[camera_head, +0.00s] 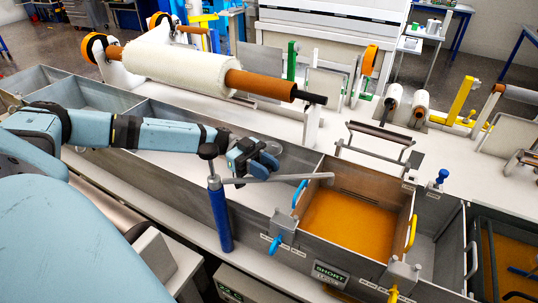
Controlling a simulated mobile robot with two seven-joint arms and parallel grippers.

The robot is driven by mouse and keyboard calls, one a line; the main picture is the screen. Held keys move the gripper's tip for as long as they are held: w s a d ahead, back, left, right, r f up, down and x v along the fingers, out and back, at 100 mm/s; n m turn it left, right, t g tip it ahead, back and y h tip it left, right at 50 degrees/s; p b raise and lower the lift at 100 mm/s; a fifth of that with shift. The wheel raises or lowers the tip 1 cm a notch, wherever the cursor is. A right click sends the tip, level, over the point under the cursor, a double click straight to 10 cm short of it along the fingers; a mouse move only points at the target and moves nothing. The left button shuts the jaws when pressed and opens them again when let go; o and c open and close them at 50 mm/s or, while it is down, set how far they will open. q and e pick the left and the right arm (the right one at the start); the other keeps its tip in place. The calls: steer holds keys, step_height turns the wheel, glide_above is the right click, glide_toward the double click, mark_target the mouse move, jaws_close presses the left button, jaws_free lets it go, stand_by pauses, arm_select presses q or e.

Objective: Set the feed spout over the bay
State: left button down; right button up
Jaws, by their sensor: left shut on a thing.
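My left gripper (264,167) is shut on the spout, between the post and the tip. Its fingers partly hide the contact. My right gripper is not in view.
Empty grey trough compartments (185,160) lie left of the bay. A blue clamp lever (276,243) and a yellow handle (411,233) sit on the bay's walls. A large white roll (180,65) stands behind. Another orange tank (505,255) is at the right edge.

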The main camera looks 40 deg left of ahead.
arm_select(q)
steer(key=shift+s+d+m+g, duration=0.35)
steer(key=shift+m+g, duration=0.1)
steer(key=shift+g, duration=0.25)
steer(key=shift+s+d+m+g, duration=0.35)
steer(key=shift+m+g, duration=0.1)
steer(key=shift+g, duration=0.25)
steer(key=c, duration=0.9)
jaws_free()
steer(key=a+b, duration=0.1)
steer(key=a, duration=0.3)
steer(key=w+a+b, duration=0.1)
steer(key=a, duration=0.4)
steer(key=a+b, duration=0.2)
steer(key=a, duration=0.2)
steer(key=shift+w+a, duration=0.3)
steer(key=shift+a, duration=0.1)
